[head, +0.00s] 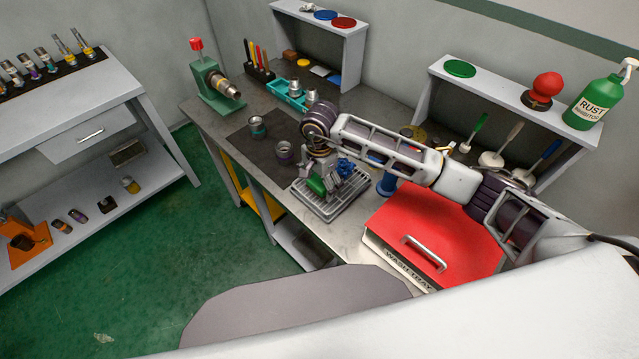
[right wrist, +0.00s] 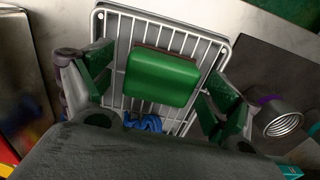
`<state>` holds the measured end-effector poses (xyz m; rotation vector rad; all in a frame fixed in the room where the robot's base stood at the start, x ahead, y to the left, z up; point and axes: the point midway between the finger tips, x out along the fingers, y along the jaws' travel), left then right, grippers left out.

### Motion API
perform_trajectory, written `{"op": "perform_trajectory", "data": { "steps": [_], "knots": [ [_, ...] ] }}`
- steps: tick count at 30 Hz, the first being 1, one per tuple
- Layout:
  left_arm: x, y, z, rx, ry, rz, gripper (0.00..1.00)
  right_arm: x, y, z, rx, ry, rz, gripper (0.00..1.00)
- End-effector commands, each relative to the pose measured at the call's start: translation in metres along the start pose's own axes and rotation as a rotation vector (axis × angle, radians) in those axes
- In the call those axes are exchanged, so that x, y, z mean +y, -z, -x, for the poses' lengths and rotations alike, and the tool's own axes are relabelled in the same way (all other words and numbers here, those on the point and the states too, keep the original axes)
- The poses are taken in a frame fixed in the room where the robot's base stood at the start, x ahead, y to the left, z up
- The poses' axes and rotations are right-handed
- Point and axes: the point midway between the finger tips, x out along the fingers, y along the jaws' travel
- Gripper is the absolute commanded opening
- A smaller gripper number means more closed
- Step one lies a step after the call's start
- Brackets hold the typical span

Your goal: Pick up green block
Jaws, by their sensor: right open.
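The green block (right wrist: 162,79) lies on a white wire rack (right wrist: 112,42) in the right wrist view. In the head view the green block (head: 317,185) shows partly below my right gripper (head: 327,172). In the right wrist view my right gripper (right wrist: 160,92) is open, with one finger on each side of the block and a gap on both sides. I cannot tell how far above the rack the fingertips are. My left gripper is not in view.
A blue object (right wrist: 150,124) lies on the rack near the block. A ringed metal fitting (right wrist: 280,120) stands on the dark mat beside the rack.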

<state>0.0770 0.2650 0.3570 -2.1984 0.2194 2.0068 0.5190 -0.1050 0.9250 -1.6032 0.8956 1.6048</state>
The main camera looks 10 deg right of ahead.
Motion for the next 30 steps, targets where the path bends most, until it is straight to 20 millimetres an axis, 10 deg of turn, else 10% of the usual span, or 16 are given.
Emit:
{"op": "perform_trajectory", "data": {
  "steps": [14, 30],
  "knots": [
    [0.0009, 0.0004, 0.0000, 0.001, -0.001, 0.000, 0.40, -0.0002, 0.0001, -0.0013, 0.000, 0.001, 0.001, 0.89],
    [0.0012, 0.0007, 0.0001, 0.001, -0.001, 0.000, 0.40, -0.0002, 0.0002, -0.0010, 0.001, 0.001, 0.001, 0.37]
  ]
}}
